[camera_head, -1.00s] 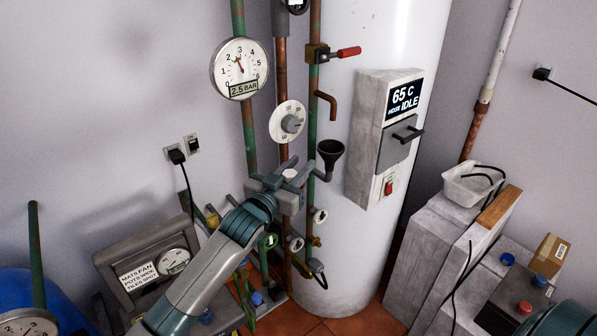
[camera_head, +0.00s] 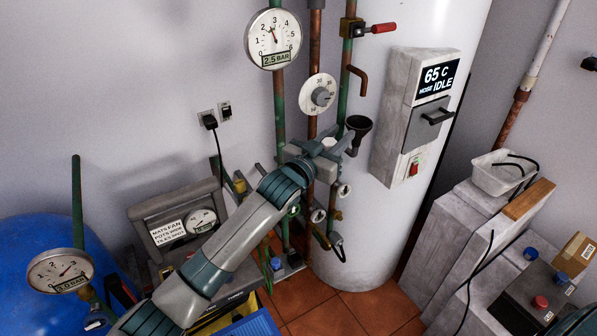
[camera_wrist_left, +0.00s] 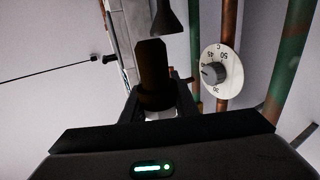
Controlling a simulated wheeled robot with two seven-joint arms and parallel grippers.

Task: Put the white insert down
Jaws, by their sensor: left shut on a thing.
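My left gripper (camera_head: 332,152) is in front of the pipes, below the dial and close to the black funnel (camera_head: 358,124). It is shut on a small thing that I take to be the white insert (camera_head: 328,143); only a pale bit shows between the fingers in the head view. In the left wrist view, a dark brown, shaded cylindrical piece (camera_wrist_left: 155,70) shows beyond the fingers, with a pale part close to the jaws. I cannot tell whether the brown piece belongs to the insert. My right gripper is out of view.
The round white dial (camera_head: 320,94) and vertical pipes stand behind my left gripper. The white tank (camera_head: 340,255) with its display box (camera_head: 422,105) is to the right. A white tub (camera_head: 495,175) sits on a grey block. A box with a gauge (camera_head: 190,225) stands at the left.

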